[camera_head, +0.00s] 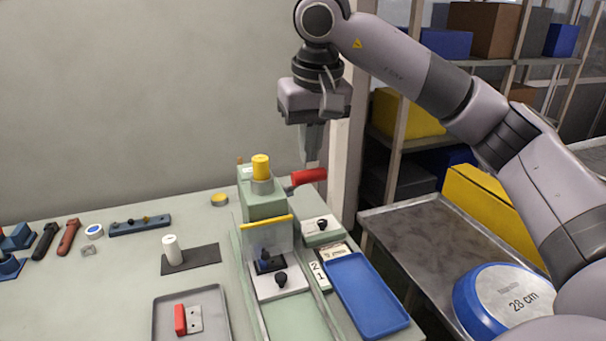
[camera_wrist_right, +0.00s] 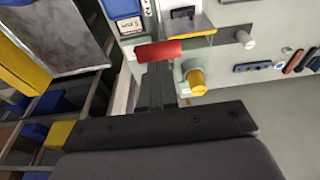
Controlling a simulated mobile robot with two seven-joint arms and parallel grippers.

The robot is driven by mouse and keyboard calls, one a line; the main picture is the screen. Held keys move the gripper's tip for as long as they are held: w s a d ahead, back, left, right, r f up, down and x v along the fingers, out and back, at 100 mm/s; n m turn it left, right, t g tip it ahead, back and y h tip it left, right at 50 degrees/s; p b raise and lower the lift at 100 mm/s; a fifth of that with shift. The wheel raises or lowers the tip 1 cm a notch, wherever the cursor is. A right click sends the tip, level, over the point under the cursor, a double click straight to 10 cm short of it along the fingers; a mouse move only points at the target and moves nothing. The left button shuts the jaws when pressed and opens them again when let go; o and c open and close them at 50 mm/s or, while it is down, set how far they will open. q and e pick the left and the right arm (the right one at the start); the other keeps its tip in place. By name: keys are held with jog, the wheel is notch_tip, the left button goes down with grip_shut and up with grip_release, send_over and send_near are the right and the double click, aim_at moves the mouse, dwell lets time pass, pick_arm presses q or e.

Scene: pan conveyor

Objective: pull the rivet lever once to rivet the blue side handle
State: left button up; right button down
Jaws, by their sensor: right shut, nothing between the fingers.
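The rivet lever has a red grip (camera_head: 309,176) and sticks out to the right of the green rivet press (camera_head: 264,205), which has a yellow cap (camera_head: 261,167) on top. My right gripper (camera_head: 309,160) is shut and empty, pointing down just above or behind the red grip. In the right wrist view the closed fingers (camera_wrist_right: 158,72) end close to the red grip (camera_wrist_right: 159,52); I cannot tell whether they touch it. A dark blue handle part (camera_head: 268,262) sits in the fixture under the press, partly behind a clear guard with a yellow top edge. My left gripper is out of view.
A blue tray (camera_head: 366,296) lies right of the press. A grey tray (camera_head: 161,311) with a red handle (camera_head: 181,320) is at front left. A white cylinder (camera_head: 171,249) stands on a dark mat. A round blue-rimmed pan (camera_head: 468,303) lies on the metal cart (camera_head: 397,222) at right.

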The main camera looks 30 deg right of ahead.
aim_at(312, 178)
jog(key=shift+f, duration=0.1)
jog(key=shift+s+f+b, duration=0.2)
jog(key=shift+f+b, duration=0.5)
jog(key=shift+f, duration=0.25)
jog(key=shift+s+a+f+b, duration=0.1)
jog(key=shift+s+f+b, duration=0.1)
jog(key=shift+f+b, duration=0.2)
jog(key=shift+s+a+f+b, duration=0.15)
jog(key=shift+f+b, duration=0.1)
jog(key=shift+f, duration=0.25)
jog(key=shift+w+d+f+b, duration=0.1)
jog(key=shift+d+f+b, duration=0.1)
jog(key=shift+f+b, duration=0.8)
jog(key=shift+a+f+p, duration=0.1)
jog(key=shift+p, duration=0.25)
